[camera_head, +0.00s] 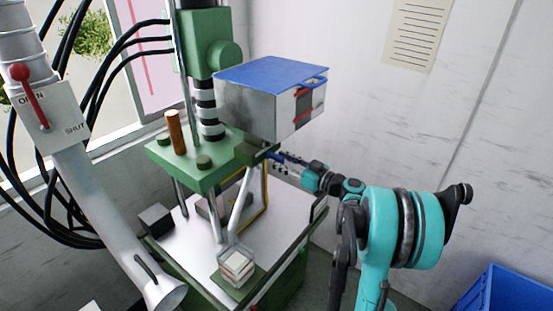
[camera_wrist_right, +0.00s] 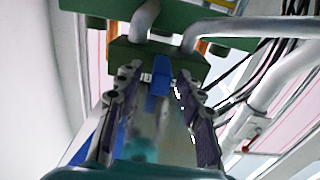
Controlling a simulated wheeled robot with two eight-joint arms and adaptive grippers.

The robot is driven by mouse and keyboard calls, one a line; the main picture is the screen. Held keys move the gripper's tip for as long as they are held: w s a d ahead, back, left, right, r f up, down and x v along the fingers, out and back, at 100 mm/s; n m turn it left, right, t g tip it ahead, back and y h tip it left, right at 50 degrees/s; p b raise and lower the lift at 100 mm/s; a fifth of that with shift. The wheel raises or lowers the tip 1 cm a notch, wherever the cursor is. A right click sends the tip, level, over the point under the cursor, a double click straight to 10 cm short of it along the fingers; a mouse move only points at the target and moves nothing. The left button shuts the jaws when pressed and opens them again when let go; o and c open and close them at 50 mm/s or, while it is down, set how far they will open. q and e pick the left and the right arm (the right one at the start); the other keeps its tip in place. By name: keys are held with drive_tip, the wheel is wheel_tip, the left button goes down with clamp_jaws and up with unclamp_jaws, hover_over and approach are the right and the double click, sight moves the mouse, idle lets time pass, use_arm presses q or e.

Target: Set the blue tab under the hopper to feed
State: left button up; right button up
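The hopper is a grey metal box (camera_head: 255,105) with a blue lid (camera_head: 270,73), mounted on the green machine. The blue tab (camera_head: 275,155) is small and sits under the hopper at the edge of a green block. In the right wrist view the blue tab (camera_wrist_right: 159,80) points toward the camera from the green block (camera_wrist_right: 125,52). My right gripper (camera_head: 288,163) is at the tab, reaching in from the right. In the wrist view its fingers (camera_wrist_right: 157,88) are apart, one on each side of the tab, with gaps visible. My left gripper is not in view.
The green press (camera_head: 205,165) stands on a white-topped bench (camera_head: 195,230). Black cables hang there. A blue crate (camera_head: 505,290) is at bottom right.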

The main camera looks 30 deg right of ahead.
drive_tip(key=shift+x, duration=0.95)
drive_tip(key=shift+s, duration=0.1)
clamp_jaws()
drive_tip(key=shift+d, duration=0.1)
drive_tip(key=d, duration=0.1)
drive_tip(key=w+d, duration=0.1)
drive_tip(key=d, duration=0.2)
drive_tip(key=shift+w+b, duration=0.35)
drive_tip(key=shift+w, duration=0.05)
drive_tip(key=shift+a+r, duration=0.1)
drive_tip(key=shift+c, duration=2.2)
unclamp_jaws()
drive_tip(key=o, duration=0.4)
drive_tip(key=shift+o, duration=0.2)
